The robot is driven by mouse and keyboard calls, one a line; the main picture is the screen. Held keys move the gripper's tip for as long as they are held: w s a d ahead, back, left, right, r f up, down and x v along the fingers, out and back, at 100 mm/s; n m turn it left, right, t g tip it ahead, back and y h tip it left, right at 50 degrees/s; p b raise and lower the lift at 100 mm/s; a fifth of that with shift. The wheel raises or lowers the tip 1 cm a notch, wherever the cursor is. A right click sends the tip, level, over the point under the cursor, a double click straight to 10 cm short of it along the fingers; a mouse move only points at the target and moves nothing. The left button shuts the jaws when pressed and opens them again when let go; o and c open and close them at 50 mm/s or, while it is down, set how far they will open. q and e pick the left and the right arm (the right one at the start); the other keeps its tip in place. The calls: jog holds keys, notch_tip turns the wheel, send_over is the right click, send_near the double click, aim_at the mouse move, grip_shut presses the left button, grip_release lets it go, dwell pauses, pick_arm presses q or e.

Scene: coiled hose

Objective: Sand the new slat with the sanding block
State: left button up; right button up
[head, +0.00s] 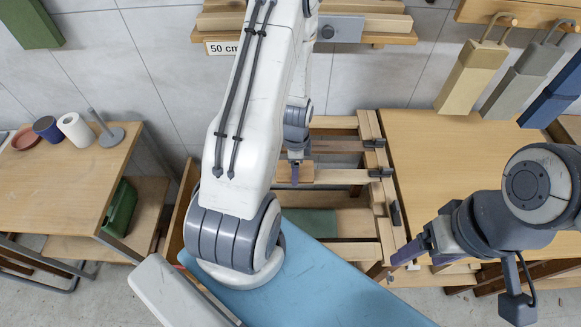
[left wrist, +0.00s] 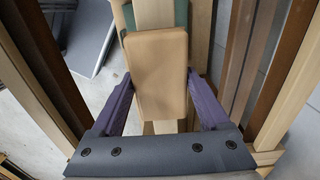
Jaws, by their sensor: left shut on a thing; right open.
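The sanding block is a tan block (left wrist: 156,72) between the purple fingers of my left gripper (left wrist: 153,103) in the left wrist view. In the head view, my left gripper (head: 296,170) has the block (head: 308,173) over a pale slat (head: 345,176) of the wooden frame. The slat (left wrist: 153,14) runs under the block in the left wrist view. I cannot tell whether block and slat touch. My left arm hides the slat's left part in the head view. My right gripper (head: 407,254) is open and empty, right of the frame.
A blue surface (head: 330,290) lies in front of the frame. A wooden table (head: 430,150) stands at right and a side table (head: 50,185) with a white roll (head: 75,129) at left. Blocks hang from wall pegs, including a yellow one (head: 468,80).

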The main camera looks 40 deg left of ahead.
aim_at(313, 168)
pick_arm(q)
jog(key=shift+w+d+f, duration=0.1)
jog(key=shift+w+d, duration=0.7)
jog(key=shift+d, duration=0.3)
jog(key=shift+w+d+f, duration=0.1)
jog(key=shift+w+d, duration=0.7)
jog(key=shift+d, duration=0.25)
jog(key=shift+w+d, duration=0.9)
jog(key=shift+d, duration=0.3)
jog(key=shift+r, duration=0.1)
notch_tip(313, 168, up, 7)
jog(key=p, duration=0.6)
